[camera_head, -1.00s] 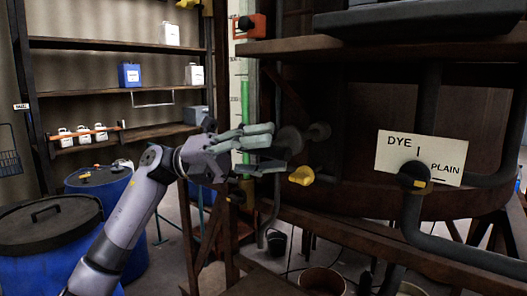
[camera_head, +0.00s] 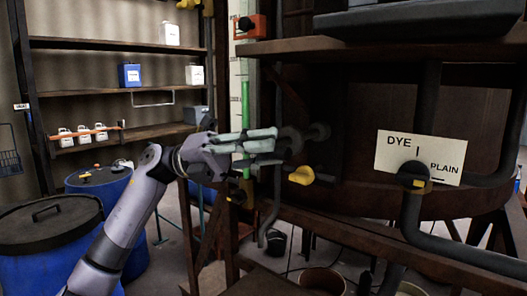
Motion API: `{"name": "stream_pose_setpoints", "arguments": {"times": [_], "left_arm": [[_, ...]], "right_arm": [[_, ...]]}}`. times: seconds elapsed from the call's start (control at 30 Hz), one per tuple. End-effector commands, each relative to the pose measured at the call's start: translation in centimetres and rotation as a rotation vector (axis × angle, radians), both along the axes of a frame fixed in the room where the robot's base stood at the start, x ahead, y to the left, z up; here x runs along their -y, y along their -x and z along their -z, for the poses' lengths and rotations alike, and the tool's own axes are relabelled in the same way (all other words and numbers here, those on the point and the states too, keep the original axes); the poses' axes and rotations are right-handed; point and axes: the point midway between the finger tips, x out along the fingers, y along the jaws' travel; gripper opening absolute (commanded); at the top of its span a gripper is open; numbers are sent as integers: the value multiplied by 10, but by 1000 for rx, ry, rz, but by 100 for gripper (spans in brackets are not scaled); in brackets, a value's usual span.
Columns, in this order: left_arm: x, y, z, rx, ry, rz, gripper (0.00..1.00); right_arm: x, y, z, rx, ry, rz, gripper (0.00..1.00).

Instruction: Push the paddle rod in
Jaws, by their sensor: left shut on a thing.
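The paddle rod shows as a dark grey shaft with a round disc (camera_head: 292,139) and a rounded knob at its right, in front of the dark vat wall. My left gripper (camera_head: 274,143) comes in from the left, its pale fingers level with the disc. It is shut on the rod's near end, which the fingers mostly hide. My right gripper is out of view.
A yellow handle (camera_head: 301,175) sits just below and right of the fingers. A DYE/PLAIN sign (camera_head: 395,153) with a dark valve (camera_head: 414,176) and pipes stands to the right. Blue drums (camera_head: 102,185) and shelves are at left; a wooden beam runs below.

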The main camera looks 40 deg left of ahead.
Motion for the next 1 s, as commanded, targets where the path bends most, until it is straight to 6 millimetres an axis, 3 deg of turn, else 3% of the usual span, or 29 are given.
{"name": "stream_pose_setpoints", "arguments": {"times": [0.03,0.27,0.5,0.7,1.0], "left_arm": [[2,-2,7,-5,-16,1,0],[2,-14,2,-7,-12,1,0],[5,-63,-2,-6,-7,-1,0],[8,-91,4,-6,-11,0,0],[8,-96,7,-4,-13,-4,0]], "right_arm": [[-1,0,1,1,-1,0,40],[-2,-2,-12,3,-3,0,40],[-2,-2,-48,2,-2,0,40],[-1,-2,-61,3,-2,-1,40],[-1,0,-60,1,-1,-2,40]]}}
